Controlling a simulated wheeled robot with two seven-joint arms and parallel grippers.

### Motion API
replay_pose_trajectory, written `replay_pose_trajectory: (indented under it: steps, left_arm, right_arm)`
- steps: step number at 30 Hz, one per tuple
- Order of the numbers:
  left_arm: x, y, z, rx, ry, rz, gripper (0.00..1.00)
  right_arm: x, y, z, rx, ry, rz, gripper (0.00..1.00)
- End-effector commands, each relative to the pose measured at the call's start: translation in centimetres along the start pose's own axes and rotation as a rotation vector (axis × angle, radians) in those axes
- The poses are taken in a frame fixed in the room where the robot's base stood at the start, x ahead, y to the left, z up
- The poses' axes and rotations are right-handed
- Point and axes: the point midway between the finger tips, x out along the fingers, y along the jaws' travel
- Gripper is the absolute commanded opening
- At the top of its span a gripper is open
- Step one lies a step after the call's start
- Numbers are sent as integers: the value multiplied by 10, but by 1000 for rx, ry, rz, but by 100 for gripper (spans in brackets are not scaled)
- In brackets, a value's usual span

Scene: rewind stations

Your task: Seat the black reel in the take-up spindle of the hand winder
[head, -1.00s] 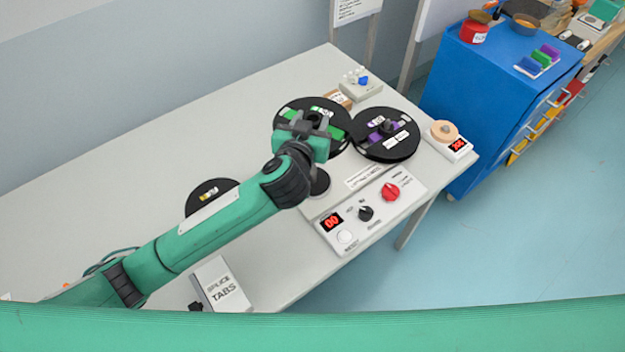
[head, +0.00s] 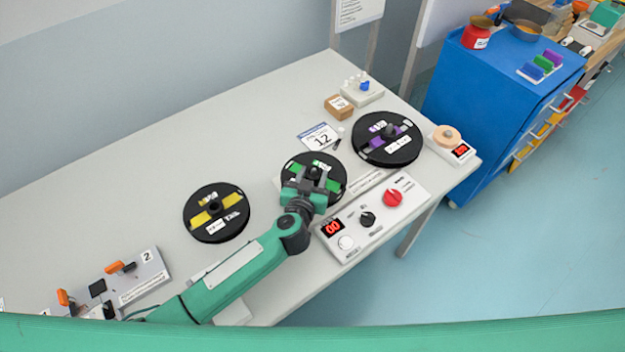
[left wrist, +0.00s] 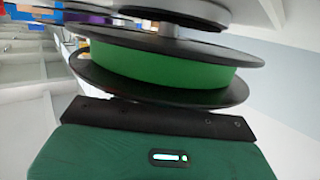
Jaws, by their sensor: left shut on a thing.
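The reel in my grasp has black flanges with green showing between them (head: 326,163); it also shows in the left wrist view (left wrist: 165,68). My left gripper (head: 313,180) is shut on its hub from above. The reel is level over the take-up side of the hand winder, whose panel (head: 350,243) lies just in front. In the left wrist view a grey disc and short metal post (left wrist: 175,28) show beyond the reel's far flange, with a gap between disc and flange. Whether the post is inside the reel's bore is hidden. My right gripper is out of view.
A black reel with purple (head: 387,140) lies right of the held reel, a black one with yellow (head: 216,213) to its left. A "12" card (head: 321,138) and a brown block (head: 338,107) are behind. The table's left back is clear.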

Motion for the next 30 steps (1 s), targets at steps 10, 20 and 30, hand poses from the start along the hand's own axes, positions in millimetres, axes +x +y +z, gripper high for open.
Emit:
replay_pose_trajectory:
  steps: [10,20,30]
  left_arm:
    - [2,0,9,-1,2,1,13]
    - [2,0,12,-1,0,1,64]
    - [-6,0,11,0,-1,0,64]
  right_arm:
    - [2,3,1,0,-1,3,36]
    - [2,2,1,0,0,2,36]
    - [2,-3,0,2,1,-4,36]
